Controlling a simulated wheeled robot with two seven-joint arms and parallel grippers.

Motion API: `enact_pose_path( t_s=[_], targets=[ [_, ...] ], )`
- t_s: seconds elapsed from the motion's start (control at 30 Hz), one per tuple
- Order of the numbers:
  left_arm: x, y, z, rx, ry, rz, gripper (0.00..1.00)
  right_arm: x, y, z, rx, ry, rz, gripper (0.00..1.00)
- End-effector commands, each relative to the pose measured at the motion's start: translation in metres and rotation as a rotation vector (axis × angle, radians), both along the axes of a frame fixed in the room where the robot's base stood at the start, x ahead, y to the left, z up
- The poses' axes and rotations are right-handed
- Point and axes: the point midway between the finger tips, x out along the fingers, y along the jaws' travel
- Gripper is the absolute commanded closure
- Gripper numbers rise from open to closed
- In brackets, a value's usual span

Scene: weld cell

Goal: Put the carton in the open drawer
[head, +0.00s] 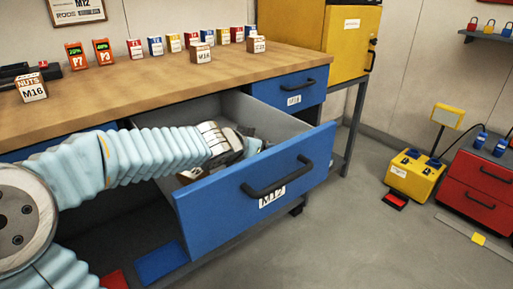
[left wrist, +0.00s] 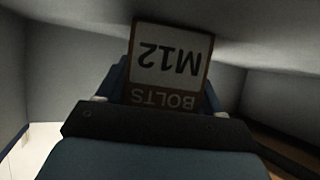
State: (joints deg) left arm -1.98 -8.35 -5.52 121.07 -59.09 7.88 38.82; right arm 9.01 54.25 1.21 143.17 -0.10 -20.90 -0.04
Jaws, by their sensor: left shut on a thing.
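The open blue drawer (head: 225,218) is pulled out below the wooden bench top, with a black handle and a label reading M12. My left arm reaches over its left side, and my left gripper (head: 248,143) is inside the drawer space. In the left wrist view the left gripper (left wrist: 158,104) is shut on a brown carton (left wrist: 172,62) with a white label reading M12 BOLTS, upside down in that view. Grey drawer walls surround it there. In the head view the held carton is hidden or too small to make out. My right gripper is not in view.
A small brown and white item (head: 190,175) shows inside the drawer under my arm. Several small cartons (head: 201,52) stand on the bench top (head: 140,88), with an M16 nuts carton (head: 32,88) at left. A closed blue drawer (head: 290,88) is at right.

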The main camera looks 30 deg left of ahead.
Motion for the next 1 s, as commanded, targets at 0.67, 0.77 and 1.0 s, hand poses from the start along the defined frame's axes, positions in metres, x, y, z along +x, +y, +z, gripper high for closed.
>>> enact_pose_path(
  t_s=[0.67,0.77,1.0],
  targets=[
    [-0.004,0.0,0.004,-0.001,-0.001,0.0,0.08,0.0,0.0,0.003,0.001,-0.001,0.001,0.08],
    [-0.018,0.0,0.014,-0.002,-0.003,0.001,0.08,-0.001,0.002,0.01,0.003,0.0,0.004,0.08],
    [-0.067,0.0,0.041,-0.002,-0.005,-0.001,0.08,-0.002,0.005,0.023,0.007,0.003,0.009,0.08]
  ],
)
